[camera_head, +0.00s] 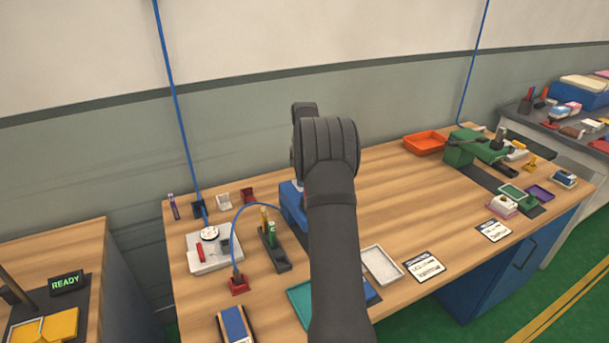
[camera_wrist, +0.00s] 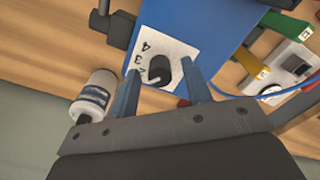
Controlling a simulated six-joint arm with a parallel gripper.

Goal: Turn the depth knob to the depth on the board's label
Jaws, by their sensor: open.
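The depth knob (camera_wrist: 158,70) is black and sits on a white dial plate (camera_wrist: 168,48) with printed numbers; 4 and 3 are legible, another is partly hidden. The plate is on a blue machine (camera_wrist: 205,22), which also shows in the head view (camera_head: 292,208), mostly behind my arm. In the wrist view my gripper (camera_wrist: 160,67) is open, one blue finger on each side of the knob with visible gaps. I cannot tell how far down the fingers reach around it. In the head view my arm hides the gripper. I cannot make out the board or a readable depth on its label.
Tools with green and yellow handles (camera_wrist: 285,22) and a blue cable (camera_wrist: 270,92) are on the right.

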